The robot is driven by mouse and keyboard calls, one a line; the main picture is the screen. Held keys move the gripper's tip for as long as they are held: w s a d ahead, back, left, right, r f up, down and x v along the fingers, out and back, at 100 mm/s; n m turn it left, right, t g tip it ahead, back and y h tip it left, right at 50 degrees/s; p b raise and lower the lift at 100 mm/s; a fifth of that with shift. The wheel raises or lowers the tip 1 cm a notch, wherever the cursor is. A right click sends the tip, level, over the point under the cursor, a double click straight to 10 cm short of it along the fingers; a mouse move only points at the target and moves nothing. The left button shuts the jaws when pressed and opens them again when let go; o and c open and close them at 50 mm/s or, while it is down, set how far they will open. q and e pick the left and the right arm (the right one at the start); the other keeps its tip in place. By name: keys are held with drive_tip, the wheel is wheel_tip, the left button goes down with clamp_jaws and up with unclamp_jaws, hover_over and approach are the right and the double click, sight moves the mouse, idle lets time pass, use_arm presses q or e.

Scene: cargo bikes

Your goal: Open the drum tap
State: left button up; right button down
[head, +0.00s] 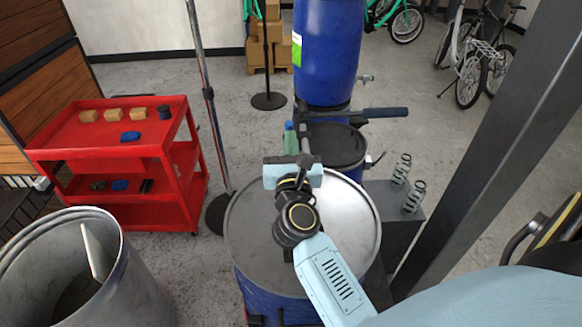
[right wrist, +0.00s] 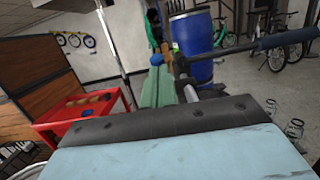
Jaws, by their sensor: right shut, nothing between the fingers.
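A tall blue drum (head: 327,50) stands upright behind the others, with a small tap (head: 365,78) on its right side. The drum also shows in the right wrist view (right wrist: 194,47), where I cannot make out its tap. A lower blue drum with a black lid (head: 338,146) stands in front of it, with a small fitting (head: 375,159) on its right. My right gripper (head: 304,161) is shut and empty above a silver-lidded drum (head: 345,215), short of the tall drum and to the left of its tap. My left gripper is not in view.
A dark bar with a blue grip (head: 385,113) crosses between my right gripper and the tall drum. A teal bottle-like object (head: 290,140) is beside it. A red cart (head: 122,160) and an open metal bin (head: 95,275) are at left; a dark post (head: 490,145) rises at right.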

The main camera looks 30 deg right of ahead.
drive_tip(key=shift+w+d+r+p, duration=0.2)
drive_tip(key=shift+r+p, duration=0.15)
drive_tip(key=shift+r, duration=0.15)
drive_tip(key=shift+r, duration=0.4)
drive_tip(key=shift+s+a+f, duration=0.15)
drive_tip(key=shift+a+f, duration=0.05)
drive_tip(key=shift+f, duration=0.1)
drive_tip(key=s+a+r+b, duration=0.2)
drive_tip(key=s+a, duration=0.4)
drive_tip(key=s, duration=0.4)
drive_tip(key=shift+s+a+r, duration=0.2)
drive_tip(key=shift+s+a, duration=0.05)
drive_tip(key=shift+s, duration=0.1)
